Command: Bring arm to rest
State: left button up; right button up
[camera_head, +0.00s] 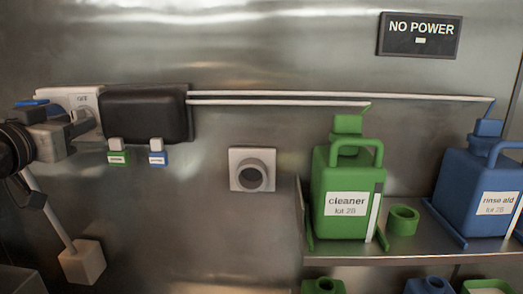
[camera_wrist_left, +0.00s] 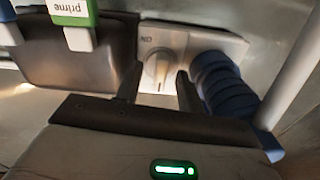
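My left gripper (camera_head: 85,129) comes in from the left edge in the head view, in front of a white control panel (camera_head: 55,97) on the wall. In the left wrist view my left gripper (camera_wrist_left: 158,88) has its two dark fingers apart. A pale knob (camera_wrist_left: 157,70) on the panel shows between and beyond them, with gaps at its sides; whether either finger touches it I cannot tell. A blue ribbed part (camera_wrist_left: 215,83) is close beside one finger. My right gripper is in neither view.
A dark box (camera_head: 146,114) adjoins the panel, with green (camera_head: 118,158) and blue (camera_head: 158,158) tags below. Thin pipes run right to a green cleaner jug (camera_head: 335,175) and blue rinse aid jug (camera_head: 470,195) on a shelf (camera_head: 400,243). A round wall socket (camera_head: 252,170) sits between.

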pick_arm(q)
jog(key=m+b, duration=0.1)
jog(key=m, duration=0.9)
jog(key=shift+s, duration=0.15)
jog(key=shift+s+n, duration=0.45)
jog(key=shift+n, duration=1.4)
jog(key=shift+s+n, duration=0.4)
jog(key=shift+n, duration=1.4)
jog(key=shift+s+n, duration=0.45)
jog(key=shift+n, duration=1.4)
